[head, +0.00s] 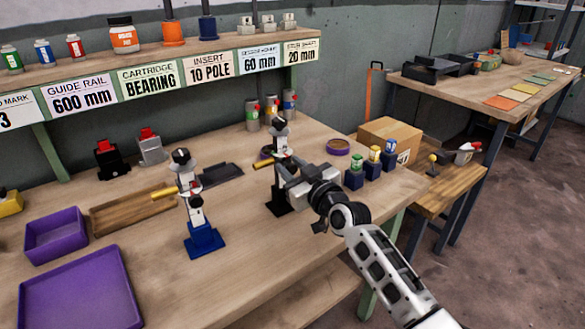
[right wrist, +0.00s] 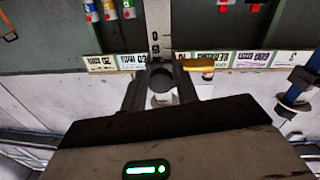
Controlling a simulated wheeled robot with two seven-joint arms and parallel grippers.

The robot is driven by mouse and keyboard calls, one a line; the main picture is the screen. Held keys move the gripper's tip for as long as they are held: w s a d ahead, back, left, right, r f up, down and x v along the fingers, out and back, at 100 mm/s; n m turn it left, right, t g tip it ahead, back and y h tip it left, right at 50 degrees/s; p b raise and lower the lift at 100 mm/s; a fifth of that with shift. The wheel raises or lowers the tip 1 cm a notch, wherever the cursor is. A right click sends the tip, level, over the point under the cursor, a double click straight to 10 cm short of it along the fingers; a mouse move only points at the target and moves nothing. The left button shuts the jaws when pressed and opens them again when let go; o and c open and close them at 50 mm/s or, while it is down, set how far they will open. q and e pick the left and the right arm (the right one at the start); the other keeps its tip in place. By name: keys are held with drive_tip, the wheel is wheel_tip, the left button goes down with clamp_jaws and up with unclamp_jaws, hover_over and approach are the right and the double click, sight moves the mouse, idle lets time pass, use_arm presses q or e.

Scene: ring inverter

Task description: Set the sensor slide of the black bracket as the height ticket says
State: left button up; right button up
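The black bracket (head: 280,205) stands upright on the bench with a pale post and a dark top knob (head: 279,128). A yellow rod sticks out leftward from its slide (head: 278,157). My right gripper (head: 287,172) is at the slide, reaching in from the right. In the right wrist view, its fingers (right wrist: 161,92) flank a dark round knob (right wrist: 161,77) on a white part. Whether they press on it is unclear. The scaled post (right wrist: 157,25) shows above. Among the shelf tickets, one reads 60 mm (head: 258,63) and one 20 mm (head: 301,54); their small headings are blurred. My left gripper is out of view.
A similar blue bracket (head: 203,238) stands to the left. Purple trays (head: 82,290) and a wooden tray (head: 132,212) lie further left. Small blue blocks with coloured tops (head: 371,168) stand to the right. Several bottles (head: 252,115) stand behind. The front bench area is clear.

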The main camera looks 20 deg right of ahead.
drive_tip(key=shift+o, duration=0.9)
drive_tip(key=shift+s, duration=0.25)
drive_tip(key=v, duration=1.5)
drive_tip(key=shift+s+d, duration=0.2)
